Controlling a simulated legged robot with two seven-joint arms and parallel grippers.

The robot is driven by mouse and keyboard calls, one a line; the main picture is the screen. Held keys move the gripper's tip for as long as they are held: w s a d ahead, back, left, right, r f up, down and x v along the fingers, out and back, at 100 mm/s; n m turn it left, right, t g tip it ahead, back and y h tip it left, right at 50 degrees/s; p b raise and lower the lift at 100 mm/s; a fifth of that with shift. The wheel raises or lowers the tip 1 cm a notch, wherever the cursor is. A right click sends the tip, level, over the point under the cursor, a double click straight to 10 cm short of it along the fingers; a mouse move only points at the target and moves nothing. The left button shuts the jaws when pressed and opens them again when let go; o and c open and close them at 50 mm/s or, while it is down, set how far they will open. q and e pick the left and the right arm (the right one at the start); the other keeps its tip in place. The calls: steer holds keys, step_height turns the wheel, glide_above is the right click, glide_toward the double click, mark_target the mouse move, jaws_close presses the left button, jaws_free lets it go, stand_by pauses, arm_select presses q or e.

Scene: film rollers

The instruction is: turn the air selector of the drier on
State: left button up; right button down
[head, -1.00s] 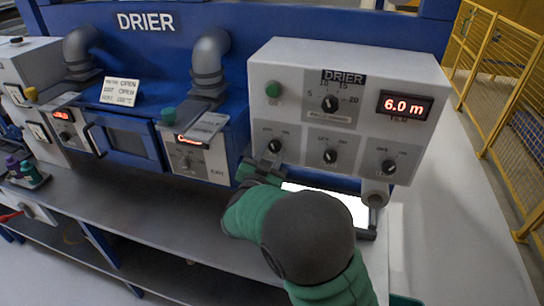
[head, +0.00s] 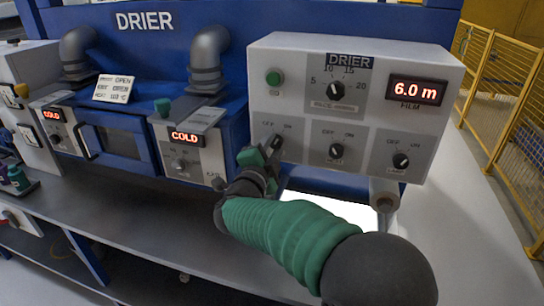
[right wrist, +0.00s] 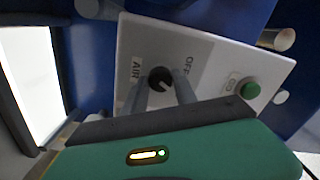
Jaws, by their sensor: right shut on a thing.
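The drier's control box (head: 350,120) is a white panel with a black air selector knob at its lower left. In the head view my right gripper (head: 268,146) covers most of that knob, under its OFF and ON labels. In the right wrist view the round black air selector (right wrist: 160,79) with a pale mark sits between the two grey fingers of my right gripper (right wrist: 161,88), which is shut on it. The AIR label is beside the knob and OFF shows near it; ON is hidden there. My left gripper is not in view.
A heat knob (head: 336,151) and a lamp knob (head: 400,161) sit to the right on the panel. Above are a speed dial (head: 335,90), a green button (head: 273,77) and a red display (head: 414,92) reading 6.0 m. A yellow fence (head: 505,110) stands at right.

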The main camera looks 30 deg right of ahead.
steer(key=shift+m+b, duration=0.35)
steer(key=shift+m, duration=0.05)
steer(key=c, duration=1)
jaws_free()
steer(key=shift+w+d, duration=0.1)
steer(key=v, duration=1.7)
steer(key=shift+w+f, duration=0.1)
